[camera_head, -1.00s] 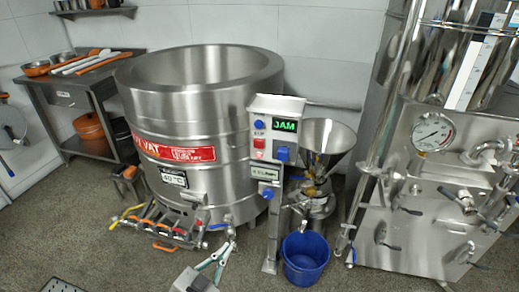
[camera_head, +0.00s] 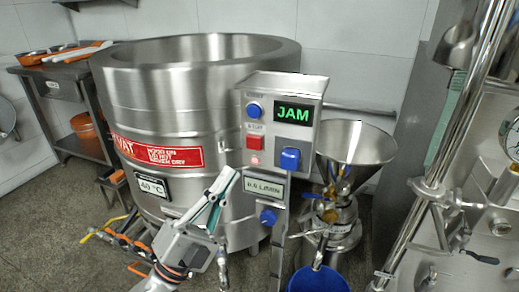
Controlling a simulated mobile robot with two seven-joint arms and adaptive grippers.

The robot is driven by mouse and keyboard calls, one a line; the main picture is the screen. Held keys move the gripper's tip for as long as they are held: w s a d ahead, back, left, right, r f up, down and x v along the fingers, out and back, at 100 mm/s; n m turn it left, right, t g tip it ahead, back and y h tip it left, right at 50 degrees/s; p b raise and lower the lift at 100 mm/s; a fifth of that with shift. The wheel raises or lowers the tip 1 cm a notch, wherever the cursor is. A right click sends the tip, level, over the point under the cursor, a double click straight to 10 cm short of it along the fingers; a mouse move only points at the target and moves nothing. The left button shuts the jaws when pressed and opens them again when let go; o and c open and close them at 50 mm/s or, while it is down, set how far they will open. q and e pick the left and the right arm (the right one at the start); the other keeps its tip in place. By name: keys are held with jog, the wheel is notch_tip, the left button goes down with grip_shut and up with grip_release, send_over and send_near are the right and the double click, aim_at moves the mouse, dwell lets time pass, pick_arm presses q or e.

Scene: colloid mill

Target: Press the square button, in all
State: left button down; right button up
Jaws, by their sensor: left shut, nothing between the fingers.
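The control box (camera_head: 283,90) stands on a post in front of the large steel vat. A blue knob (camera_head: 290,158) is at the right, under the green JAM display (camera_head: 293,114). My left gripper (camera_head: 230,174) is shut and empty. In the picture its fingertips are just below and left of the red button, and I see no contact. My right gripper is out of view.
The vat (camera_head: 200,85) fills the area behind. A steel funnel (camera_head: 355,150) and a blue bucket (camera_head: 318,280) are right of the post. A lower blue knob (camera_head: 268,217) is under the flow readout (camera_head: 264,187). Steel pipework is at the far right.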

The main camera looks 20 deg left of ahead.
aim_at(254, 142)
pick_arm(q)
jog(key=shift+r, duration=0.2)
jog(key=w, duration=0.8)
jog(key=shift+w+d+f+b, duration=0.1)
jog(key=shift+w+d+b, duration=0.1)
jog(key=shift+w+b, duration=0.2)
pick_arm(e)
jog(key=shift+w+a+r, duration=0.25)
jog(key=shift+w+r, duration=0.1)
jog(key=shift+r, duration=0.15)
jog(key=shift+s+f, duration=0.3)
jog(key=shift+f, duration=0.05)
pick_arm(q)
jog(key=shift+w, duration=0.15)
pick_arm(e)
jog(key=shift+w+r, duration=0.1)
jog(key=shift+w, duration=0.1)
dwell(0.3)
pick_arm(q)
jog(key=shift+w, duration=0.25)
